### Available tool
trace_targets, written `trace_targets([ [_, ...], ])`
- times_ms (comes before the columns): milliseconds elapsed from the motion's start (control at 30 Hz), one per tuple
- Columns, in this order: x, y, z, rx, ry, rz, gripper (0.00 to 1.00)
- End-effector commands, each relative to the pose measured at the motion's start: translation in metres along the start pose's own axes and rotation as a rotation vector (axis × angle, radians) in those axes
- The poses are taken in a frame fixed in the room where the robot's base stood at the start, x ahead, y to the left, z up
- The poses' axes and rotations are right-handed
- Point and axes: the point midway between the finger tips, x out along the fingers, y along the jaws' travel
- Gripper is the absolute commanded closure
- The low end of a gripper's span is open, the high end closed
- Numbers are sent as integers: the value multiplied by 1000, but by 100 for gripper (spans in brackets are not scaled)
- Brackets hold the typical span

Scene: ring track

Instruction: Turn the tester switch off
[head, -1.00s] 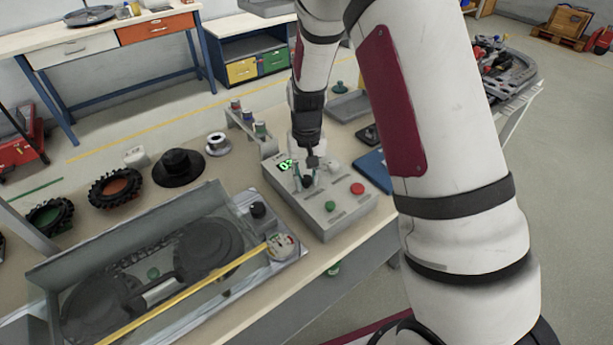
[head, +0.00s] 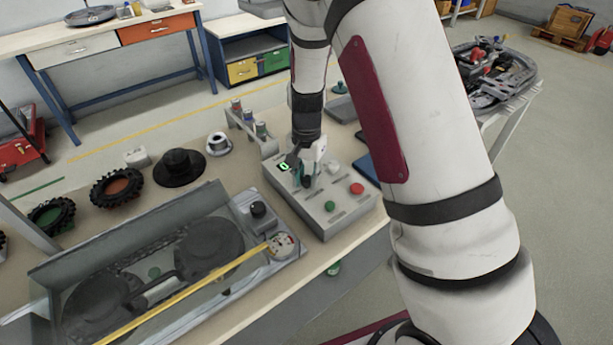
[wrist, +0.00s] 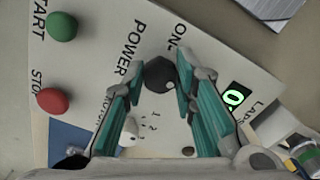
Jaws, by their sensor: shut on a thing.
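The tester (head: 325,218) is a grey box on the bench in the head view. Its sloping panel (wrist: 80,80) fills much of the wrist view, with POWER and ON lettering. The switch is a dark round-topped piece (wrist: 159,74) between those two words. My gripper (wrist: 160,80) has its teal fingertips closed on either side of the switch. In the head view my gripper (head: 304,178) is down at the panel and hides the switch. The ON end of the lettering is visible; any OFF marking is not.
The panel also carries a green START button (wrist: 62,26), a red STOP button (wrist: 54,101), a white knob (wrist: 130,132) and a lit LAPS display (wrist: 234,98) reading 0. A spool rack (head: 250,130) stands behind.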

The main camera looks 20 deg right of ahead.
Motion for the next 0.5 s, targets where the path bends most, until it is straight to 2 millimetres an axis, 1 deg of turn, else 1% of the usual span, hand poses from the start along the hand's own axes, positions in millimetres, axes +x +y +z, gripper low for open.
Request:
trace_targets([
  [433, 0, -1, 1, 9, -1, -1, 100],
  [467, 0, -1, 1, 9, -1, -1, 70],
  [500, 0, -1, 1, 9, -1, -1, 61],
])
